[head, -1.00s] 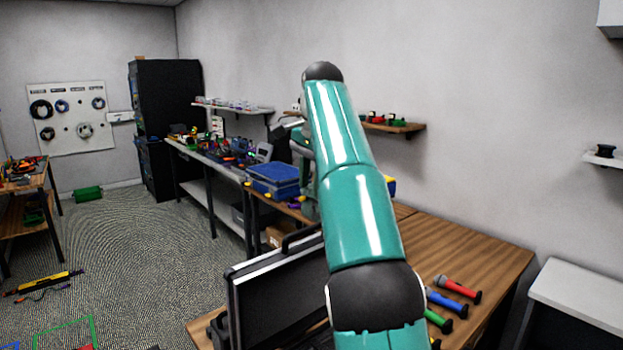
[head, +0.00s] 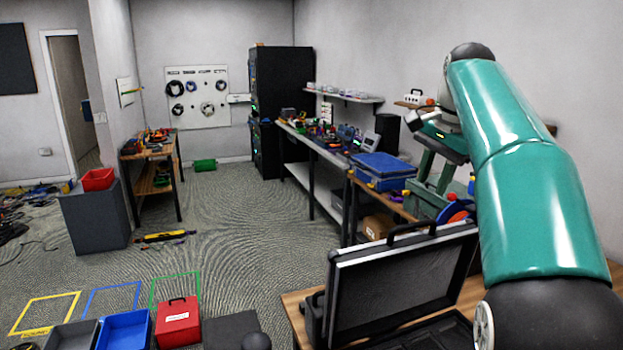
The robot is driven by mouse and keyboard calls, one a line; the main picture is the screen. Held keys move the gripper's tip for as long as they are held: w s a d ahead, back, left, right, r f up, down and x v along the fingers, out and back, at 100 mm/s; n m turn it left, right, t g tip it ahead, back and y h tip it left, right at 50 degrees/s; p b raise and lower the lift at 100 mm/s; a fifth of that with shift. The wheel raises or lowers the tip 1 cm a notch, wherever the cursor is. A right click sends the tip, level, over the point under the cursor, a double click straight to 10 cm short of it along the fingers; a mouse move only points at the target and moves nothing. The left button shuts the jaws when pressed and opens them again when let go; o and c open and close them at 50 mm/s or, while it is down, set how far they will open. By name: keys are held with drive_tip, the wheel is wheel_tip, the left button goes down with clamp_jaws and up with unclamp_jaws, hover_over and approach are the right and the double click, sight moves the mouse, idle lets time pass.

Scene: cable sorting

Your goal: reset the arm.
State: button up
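My teal arm (head: 530,190) fills the right side of the head view, bent at a dark elbow joint near the top. Past the elbow, a grey and dark part of the arm's far end (head: 440,135) shows beside the back bench. The fingertips cannot be made out, so I cannot tell whether my gripper is open or holds anything. No cable is seen near it.
An open black case (head: 400,285) stands on the wooden table at front right. A blue box (head: 384,168) sits on the bench behind it. Blue (head: 124,330) and red (head: 178,322) boxes are on the floor at lower left.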

drive_tip(key=s+a+f+n+t, duration=0.1)
drive_tip(key=s+a+f+n, duration=0.2)
drive_tip(key=s+f, duration=0.5)
drive_tip(key=s+a+f+n+t, duration=0.1)
drive_tip(key=s+a+f+n, duration=0.2)
drive_tip(key=s, duration=0.8)
drive_tip(key=s+a+f+n+t+h, duration=0.1)
drive_tip(key=s+a+f+n, duration=0.1)
drive_tip(key=s+f+n, duration=0.4)
drive_tip(key=s+f, duration=0.3)
drive_tip(key=f, duration=0.3)
drive_tip(key=shift+s+a+f, duration=0.2)
drive_tip(key=shift+a+f, duration=0.1)
drive_tip(key=shift+a, duration=0.1)
